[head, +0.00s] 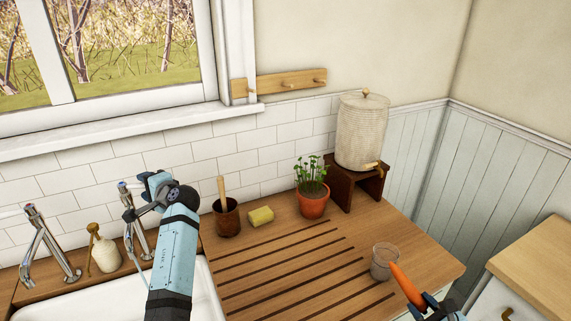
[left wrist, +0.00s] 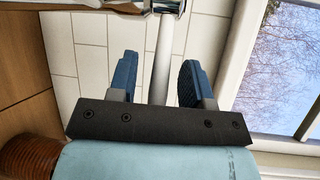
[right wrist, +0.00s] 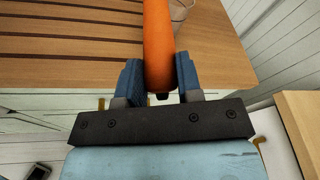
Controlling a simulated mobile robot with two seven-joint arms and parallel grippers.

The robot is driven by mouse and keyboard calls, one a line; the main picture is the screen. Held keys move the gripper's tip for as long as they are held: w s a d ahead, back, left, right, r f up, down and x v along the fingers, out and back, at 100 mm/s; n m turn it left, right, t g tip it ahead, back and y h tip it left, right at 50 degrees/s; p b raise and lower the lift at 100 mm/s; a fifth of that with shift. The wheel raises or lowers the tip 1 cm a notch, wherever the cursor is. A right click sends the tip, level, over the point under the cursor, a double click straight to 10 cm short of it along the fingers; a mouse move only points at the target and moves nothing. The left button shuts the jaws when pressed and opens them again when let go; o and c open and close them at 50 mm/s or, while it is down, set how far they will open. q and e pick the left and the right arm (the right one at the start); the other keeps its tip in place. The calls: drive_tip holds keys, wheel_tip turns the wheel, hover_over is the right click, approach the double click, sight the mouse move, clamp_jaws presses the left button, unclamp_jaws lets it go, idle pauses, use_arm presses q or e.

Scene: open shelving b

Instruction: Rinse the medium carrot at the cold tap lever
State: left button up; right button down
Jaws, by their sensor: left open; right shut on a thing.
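The carrot (head: 408,287) is orange and sits between the fingers of my right gripper (head: 436,305), which is shut on it. In the right wrist view the carrot (right wrist: 158,45) points away from the fingers over the counter edge. My left gripper (head: 152,187) is open at the top of the right-hand chrome tap (head: 138,232). In the left wrist view a white lever (left wrist: 163,55) with a chrome end lies between the open fingers (left wrist: 158,85), with gaps on both sides. My left arm hides part of this tap and the sink.
The white sink (head: 205,295) is at lower left, beside a second chrome tap (head: 45,248) and a soap bottle (head: 105,253). A glass (head: 384,262) stands near the carrot. A brush pot (head: 227,218), sponge (head: 261,216), plant pot (head: 312,202) and dispenser (head: 361,130) line the back.

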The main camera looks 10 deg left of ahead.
use_arm(q)
drive_tip(key=shift+w+a+f, duration=0.15)
drive_tip(key=shift+w+a, duration=0.1)
drive_tip(key=shift+a, duration=0.25)
use_arm(e)
drive_tip(key=shift+w+a+f, duration=0.1)
drive_tip(key=shift+w+a, duration=0.15)
drive_tip(key=shift+a, duration=0.35)
use_arm(q)
drive_tip(key=shift+d, duration=0.1)
use_arm(e)
drive_tip(key=shift+d, duration=0.1)
